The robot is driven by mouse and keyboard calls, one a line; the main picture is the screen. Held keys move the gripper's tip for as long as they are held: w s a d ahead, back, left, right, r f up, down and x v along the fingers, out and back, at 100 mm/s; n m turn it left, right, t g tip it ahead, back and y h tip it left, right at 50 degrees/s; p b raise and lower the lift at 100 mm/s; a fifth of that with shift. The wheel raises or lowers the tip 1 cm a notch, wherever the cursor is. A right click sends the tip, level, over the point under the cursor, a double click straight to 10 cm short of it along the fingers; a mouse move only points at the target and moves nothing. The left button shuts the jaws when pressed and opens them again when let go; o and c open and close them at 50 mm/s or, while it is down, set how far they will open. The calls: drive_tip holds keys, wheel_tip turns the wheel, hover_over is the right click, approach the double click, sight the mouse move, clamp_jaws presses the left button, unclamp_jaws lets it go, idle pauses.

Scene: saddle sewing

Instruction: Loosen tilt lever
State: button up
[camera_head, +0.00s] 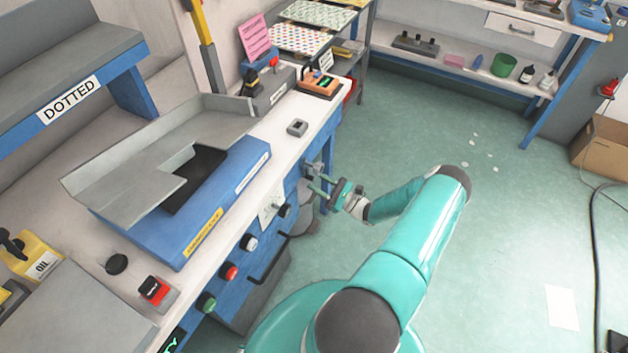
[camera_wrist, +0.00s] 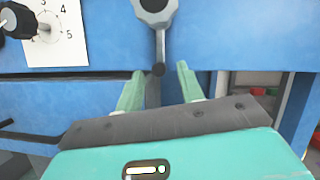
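The tilt lever is a grey hub with a thin arm (camera_wrist: 160,45) that hangs nearly straight down to a dark ball end, on the blue front panel in the wrist view. In the head view the lever (camera_head: 309,170) is small, near the panel's right end. My gripper (camera_wrist: 160,71) has two pale green fingers spread apart, with the lever's ball end between the fingertips in the picture. I see no finger touching it, and cannot tell the depth. In the head view my gripper (camera_head: 319,183) is close in front of the panel.
A black knob (camera_wrist: 15,20) with a white numbered dial (camera_wrist: 58,35) is left of the lever. Several more knobs and buttons, including a red one (camera_head: 229,271), line the panel beside a dark handle (camera_head: 270,262). Open green floor (camera_head: 480,230) lies to the right.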

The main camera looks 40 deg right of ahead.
drive_tip(key=shift+x, duration=0.9)
clamp_jaws()
